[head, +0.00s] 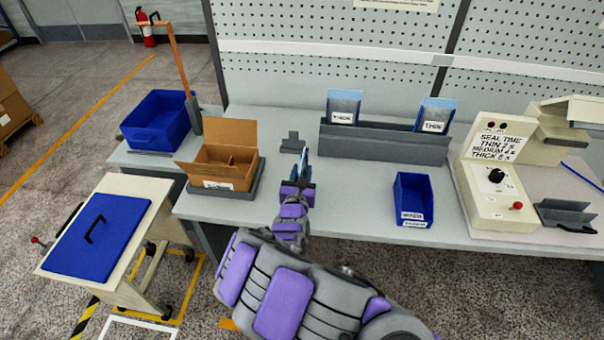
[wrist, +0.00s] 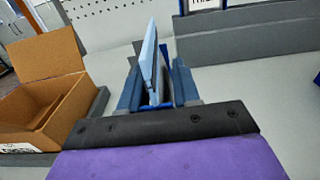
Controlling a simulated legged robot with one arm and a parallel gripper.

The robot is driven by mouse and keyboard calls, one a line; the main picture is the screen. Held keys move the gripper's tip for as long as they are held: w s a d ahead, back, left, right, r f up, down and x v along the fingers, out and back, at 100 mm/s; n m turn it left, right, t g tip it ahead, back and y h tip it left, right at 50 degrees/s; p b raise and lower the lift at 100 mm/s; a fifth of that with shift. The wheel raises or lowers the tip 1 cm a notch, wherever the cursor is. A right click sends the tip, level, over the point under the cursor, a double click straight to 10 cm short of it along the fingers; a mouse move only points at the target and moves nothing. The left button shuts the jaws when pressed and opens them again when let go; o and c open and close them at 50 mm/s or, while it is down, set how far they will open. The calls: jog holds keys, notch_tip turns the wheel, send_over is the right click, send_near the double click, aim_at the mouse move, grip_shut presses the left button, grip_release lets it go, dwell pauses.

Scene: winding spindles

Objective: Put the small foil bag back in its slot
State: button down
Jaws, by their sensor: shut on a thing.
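My gripper (head: 299,182) is above the bench, in front of the left end of the grey rack (head: 385,146). It is shut on a thin, pale blue bag, the small foil bag (wrist: 149,58), which stands upright between the fingers (wrist: 156,88) and shows nearly edge-on. Its label cannot be read. The rack holds a bag marked THICK (head: 343,107) at its left and a bag marked THIN (head: 435,116) at its right. No bag stands up from the rack's middle stretch. The held bag is apart from the rack.
An open cardboard box (head: 219,166) stands left of my gripper, with a small grey stand (head: 293,142) behind. A blue bin (head: 413,199) sits in front of the rack. The sealing machine (head: 497,170) is at the right. Bare bench lies between gripper and bin.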

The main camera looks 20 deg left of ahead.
jog(key=c, duration=1)
grip_release()
jog(key=shift+a, duration=0.1)
jog(key=shift+o, duration=1)
jog(key=shift+d, duration=0.25)
jog(key=shift+s, duration=0.1)
jog(key=shift+s, duration=0.35)
jog(key=p+v, duration=0.3)
jog(key=v, duration=0.8)
